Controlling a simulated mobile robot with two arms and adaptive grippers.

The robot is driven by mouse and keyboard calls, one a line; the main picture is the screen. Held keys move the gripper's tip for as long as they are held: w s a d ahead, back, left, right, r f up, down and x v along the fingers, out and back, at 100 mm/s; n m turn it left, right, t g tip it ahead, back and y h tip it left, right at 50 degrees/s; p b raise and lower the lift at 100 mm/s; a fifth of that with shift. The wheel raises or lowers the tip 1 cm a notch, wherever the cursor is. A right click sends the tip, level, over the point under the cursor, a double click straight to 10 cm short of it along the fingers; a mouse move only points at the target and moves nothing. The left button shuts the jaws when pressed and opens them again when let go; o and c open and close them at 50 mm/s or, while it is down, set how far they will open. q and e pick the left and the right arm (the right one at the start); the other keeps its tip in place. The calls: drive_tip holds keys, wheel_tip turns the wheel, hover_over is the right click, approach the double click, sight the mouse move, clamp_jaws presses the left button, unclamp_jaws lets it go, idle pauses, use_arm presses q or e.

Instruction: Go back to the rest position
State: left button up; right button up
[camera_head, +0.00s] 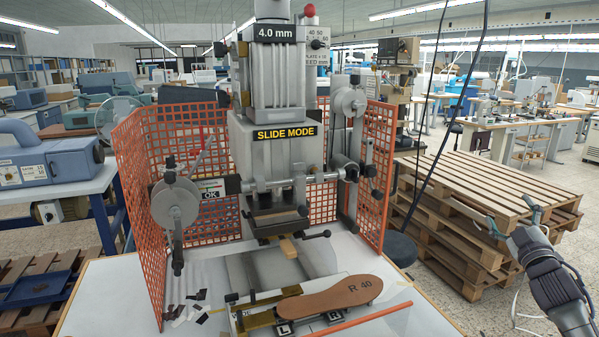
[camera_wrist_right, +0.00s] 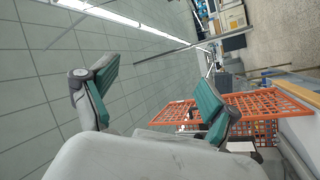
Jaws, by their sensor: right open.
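My right gripper (camera_head: 512,222) is at the right edge of the head view, in front of the stacked pallets and clear of the machine. Its two green-padded fingers are spread with nothing between them; they also show in the right wrist view (camera_wrist_right: 155,100). My left gripper is in neither view. The foil stamping machine (camera_head: 280,150) stands in the middle with a "SLIDE MODE" label. A brown insole (camera_head: 345,294) marked "R 40" lies on the fixture (camera_head: 262,318) at the front of the machine's table.
An orange mesh guard (camera_head: 150,200) surrounds the machine's sides and back; it also shows in the right wrist view (camera_wrist_right: 270,104). Wooden pallets (camera_head: 480,190) are stacked at right. A blue-grey machine (camera_head: 50,155) stands on a bench at left. An orange rod (camera_head: 370,318) lies by the fixture.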

wheel_tip(320, 180, down, 25)
drive_tip(key=s+m+g+h, duration=0.1)
drive_tip(key=s+m+g, duration=0.1)
drive_tip(key=m+g, duration=0.3)
drive_tip(key=s+a+f+g, duration=0.2)
drive_tip(key=s+f, duration=0.3)
drive_tip(key=f, duration=0.4)
drive_tip(key=s+a+f+g+y, duration=0.1)
drive_tip(key=s+a+f+g, duration=0.15)
drive_tip(key=s+f, duration=0.45)
drive_tip(key=s+a+f+g, duration=0.2)
drive_tip(key=s+a+f, duration=0.1)
drive_tip(key=f, duration=0.8)
drive_tip(key=s+a+f+g+y, duration=0.15)
drive_tip(key=s+a+f, duration=0.25)
drive_tip(key=s+f, duration=0.5)
drive_tip(key=s+a+f+g+h, duration=0.15)
drive_tip(key=s+a+f, duration=0.25)
drive_tip(key=s+f, duration=0.45)
drive_tip(key=s+a+f+g, duration=0.1)
drive_tip(key=s+a+f, duration=0.1)
drive_tip(key=s, duration=0.7)
drive_tip(key=s+a+f+g+y, duration=0.1)
drive_tip(key=s+a, duration=0.3)
drive_tip(key=s, duration=0.6)
drive_tip(key=s+a+f+m+g+y, duration=0.1)
drive_tip(key=s+a+f+g, duration=0.2)
drive_tip(key=s, duration=0.6)
drive_tip(key=shift+s+a+f, duration=0.25)
drive_tip(key=shift+a, duration=0.35)
